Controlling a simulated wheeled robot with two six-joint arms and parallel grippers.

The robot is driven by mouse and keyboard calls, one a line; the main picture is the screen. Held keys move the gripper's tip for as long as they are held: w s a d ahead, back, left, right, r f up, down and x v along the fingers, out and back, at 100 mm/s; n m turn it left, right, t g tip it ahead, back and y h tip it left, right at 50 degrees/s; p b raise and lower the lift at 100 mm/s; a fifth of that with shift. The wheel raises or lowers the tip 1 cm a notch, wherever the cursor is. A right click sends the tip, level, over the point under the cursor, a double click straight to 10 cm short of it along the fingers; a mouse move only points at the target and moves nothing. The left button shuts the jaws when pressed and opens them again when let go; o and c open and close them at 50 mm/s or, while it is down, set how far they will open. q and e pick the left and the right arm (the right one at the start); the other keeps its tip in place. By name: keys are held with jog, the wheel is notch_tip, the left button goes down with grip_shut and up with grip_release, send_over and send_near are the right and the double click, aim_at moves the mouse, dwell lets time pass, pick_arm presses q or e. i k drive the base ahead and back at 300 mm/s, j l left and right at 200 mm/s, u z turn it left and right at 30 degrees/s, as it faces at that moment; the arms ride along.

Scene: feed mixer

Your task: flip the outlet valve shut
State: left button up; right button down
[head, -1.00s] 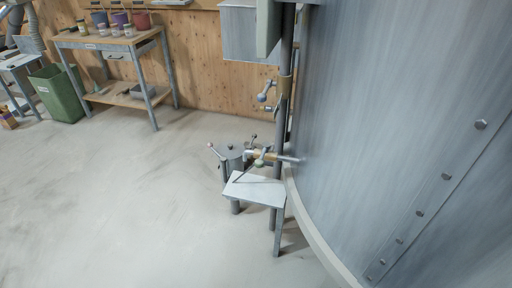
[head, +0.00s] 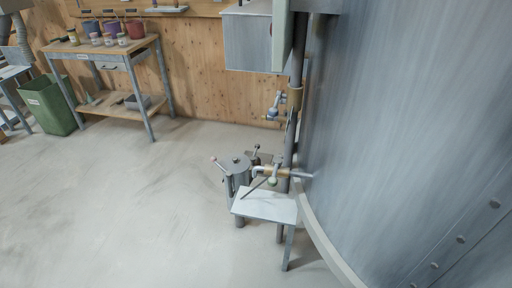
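A brass-coloured valve (head: 273,171) sits on a short horizontal pipe that runs into the side of the big grey metal tank (head: 400,120). It has a lever (head: 257,188) slanting down to the left, with a greenish round part near its pivot. I cannot tell from this distance whether the valve is open or shut. A white-topped small stand (head: 266,205) is just below it. A second brass fitting with a tap (head: 276,106) is higher on the vertical pipe. Neither of my grippers shows in the view.
A workbench (head: 104,56) with several small pots and a green bin (head: 48,104) are at the back left. The floor at left and front is clear.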

aim_at(257, 146)
jog(key=i+j, duration=0.6)
jog(key=j, duration=0.25)
jog(key=i+j+z, duration=0.1)
jog(key=i+j, duration=0.55)
jog(key=j, duration=0.2)
jog(key=i+j, duration=0.3)
jog(key=j, duration=0.15)
jog(key=i+j+z, duration=0.1)
jog(key=i+j, duration=0.2)
jog(key=j, duration=0.15)
jog(key=i+j, duration=0.25)
jog(key=j, duration=0.2)
jog(key=i+j+z, duration=0.1)
jog(key=i+j, duration=0.2)
jog(key=j, duration=0.15)
